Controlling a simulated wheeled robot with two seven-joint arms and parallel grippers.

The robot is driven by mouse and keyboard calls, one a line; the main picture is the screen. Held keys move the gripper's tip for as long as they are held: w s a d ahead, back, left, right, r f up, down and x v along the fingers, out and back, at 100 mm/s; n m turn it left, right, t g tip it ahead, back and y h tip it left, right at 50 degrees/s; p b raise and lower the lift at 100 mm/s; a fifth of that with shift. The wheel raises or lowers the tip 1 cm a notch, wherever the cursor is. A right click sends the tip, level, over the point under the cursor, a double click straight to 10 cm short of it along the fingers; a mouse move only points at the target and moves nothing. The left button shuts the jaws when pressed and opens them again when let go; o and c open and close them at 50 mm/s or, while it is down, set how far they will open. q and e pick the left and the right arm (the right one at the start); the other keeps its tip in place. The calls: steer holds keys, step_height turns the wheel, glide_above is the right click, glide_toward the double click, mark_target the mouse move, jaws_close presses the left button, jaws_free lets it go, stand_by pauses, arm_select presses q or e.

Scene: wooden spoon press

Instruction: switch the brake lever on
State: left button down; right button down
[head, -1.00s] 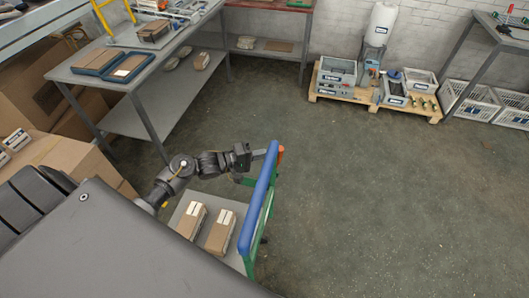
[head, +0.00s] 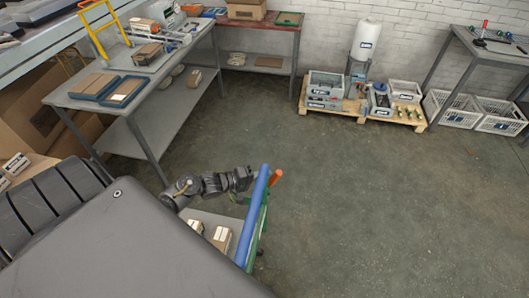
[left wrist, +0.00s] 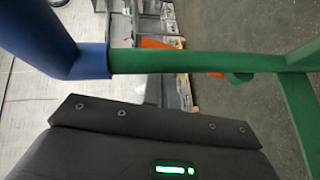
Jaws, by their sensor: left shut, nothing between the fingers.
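The brake lever is the orange piece (head: 277,177) at the far end of the cart's blue push bar (head: 256,213). It sticks out to the right of the bar. In the left wrist view an orange part (left wrist: 160,43) shows behind the green frame tube (left wrist: 190,62). My left gripper (head: 250,175) is shut and empty, just left of the bar's far end. Its fingertips are partly hidden by the bar, so I cannot tell whether they touch the lever. My right gripper is not in view.
The cart's shelf (head: 205,217) carries cardboard boxes (head: 221,239). A grey workbench (head: 62,96) stands at the left. A pallet (head: 345,112) with bins stands at the back. The floor right of the cart is clear.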

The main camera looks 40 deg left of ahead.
arm_select(q)
steer(key=w+a+r+v, duration=0.1)
steer(key=a+v, duration=0.1)
steer(key=v, duration=1)
steer(key=shift+a+r, duration=0.15)
steer(key=shift+r, duration=0.3)
